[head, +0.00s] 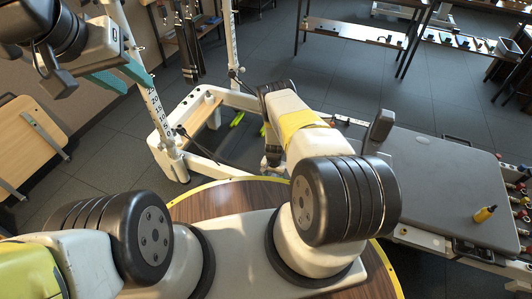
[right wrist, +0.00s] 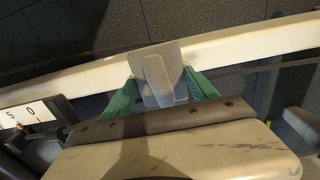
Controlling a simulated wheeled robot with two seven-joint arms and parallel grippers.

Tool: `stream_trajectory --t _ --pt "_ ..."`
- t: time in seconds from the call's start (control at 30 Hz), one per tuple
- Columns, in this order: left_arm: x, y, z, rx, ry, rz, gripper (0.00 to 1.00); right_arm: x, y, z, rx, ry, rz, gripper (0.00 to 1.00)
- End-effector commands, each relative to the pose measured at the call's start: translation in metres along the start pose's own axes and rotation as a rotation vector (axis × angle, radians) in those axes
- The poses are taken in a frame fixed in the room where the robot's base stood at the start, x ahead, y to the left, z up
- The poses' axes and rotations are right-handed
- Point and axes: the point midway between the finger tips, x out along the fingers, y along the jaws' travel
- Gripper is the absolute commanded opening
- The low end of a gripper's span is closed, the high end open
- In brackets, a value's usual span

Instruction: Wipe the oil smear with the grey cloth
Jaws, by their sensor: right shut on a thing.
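The grey cloth (right wrist: 160,75) is a pale grey folded piece between the teal fingers of my right gripper (right wrist: 162,92) in the right wrist view. My right gripper is shut on it, over or against a white frame beam (right wrist: 245,45). A faint brownish tint shows on the beam beside the cloth, but I cannot tell whether it is the oil smear. In the head view the right arm reaches over the white frame, and its fingers and the cloth are hidden. My left gripper (head: 128,77) is at the upper left, its teal fingers apart and empty, beside the numbered post.
The numbered post (head: 157,108) rises from the white frame at left. A wooden board (head: 25,140) is at far left. Shelves stand at the back, with open dark floor before them.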

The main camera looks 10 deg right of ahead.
Motion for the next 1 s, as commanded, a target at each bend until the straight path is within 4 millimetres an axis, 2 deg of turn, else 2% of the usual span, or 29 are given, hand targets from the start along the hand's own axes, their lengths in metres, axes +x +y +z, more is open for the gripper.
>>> stream_trajectory --t 0.23,0.73,1.0 --pt "0.0 0.0 0.0 0.0 0.0 0.0 0.36 -0.006 0.001 -0.002 0.001 0.006 0.0 0.29" --pt "0.0 0.0 0.0 0.0 0.0 0.0 0.36 -0.055 0.0 -0.001 0.0 0.004 0.0 0.29" --pt "0.0 0.0 0.0 0.0 0.0 0.0 0.36 -0.06 0.0 -0.001 -0.001 0.003 0.0 0.29"
